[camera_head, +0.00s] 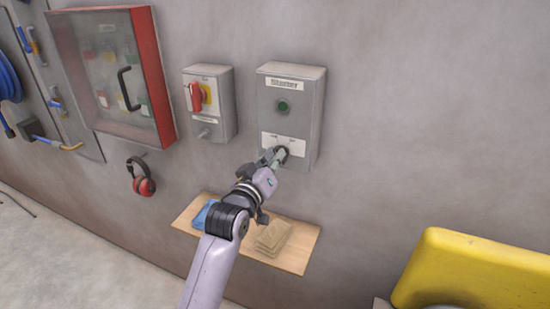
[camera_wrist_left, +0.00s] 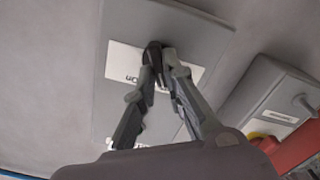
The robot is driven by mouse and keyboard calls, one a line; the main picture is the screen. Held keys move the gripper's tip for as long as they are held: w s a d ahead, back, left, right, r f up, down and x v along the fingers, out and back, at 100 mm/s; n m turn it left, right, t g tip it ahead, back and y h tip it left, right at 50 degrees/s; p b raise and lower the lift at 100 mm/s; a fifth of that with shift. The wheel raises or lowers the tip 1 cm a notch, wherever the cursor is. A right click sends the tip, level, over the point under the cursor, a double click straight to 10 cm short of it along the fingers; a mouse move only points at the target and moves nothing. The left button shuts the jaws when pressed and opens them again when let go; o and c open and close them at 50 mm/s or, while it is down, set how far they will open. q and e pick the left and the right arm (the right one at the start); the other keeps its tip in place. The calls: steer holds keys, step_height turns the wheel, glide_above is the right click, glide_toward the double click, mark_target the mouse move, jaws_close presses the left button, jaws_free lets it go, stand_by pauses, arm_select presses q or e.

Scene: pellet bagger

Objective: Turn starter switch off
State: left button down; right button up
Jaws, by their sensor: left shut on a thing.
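The starter box (camera_head: 291,98) is a grey wall box with a label at its top and a green round button or lamp (camera_head: 283,106) below it. The dark starter switch (camera_head: 284,151) sits on a white label plate low on the box. My left gripper (camera_head: 276,155) reaches up to it from below and is shut on the switch. In the left wrist view, the gripper (camera_wrist_left: 160,65) has its fingertips together on the dark switch knob (camera_wrist_left: 154,50), in front of the white label (camera_wrist_left: 125,63). The fingers partly hide the knob and its lettering. My right gripper does not show.
Left of the starter box is a grey box with a red rotary switch (camera_head: 195,97) on yellow. Further left are a red-framed cabinet (camera_head: 160,75) and hanging red earmuffs (camera_head: 143,181). A wooden shelf (camera_head: 298,253) lies below; a yellow object (camera_head: 470,270) is at lower right.

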arm_select(q)
steer(key=c, duration=1.7)
jaws_free()
steer(key=shift+o, duration=0.2)
steer(key=shift+s, duration=0.1)
steer(key=v, duration=1.2)
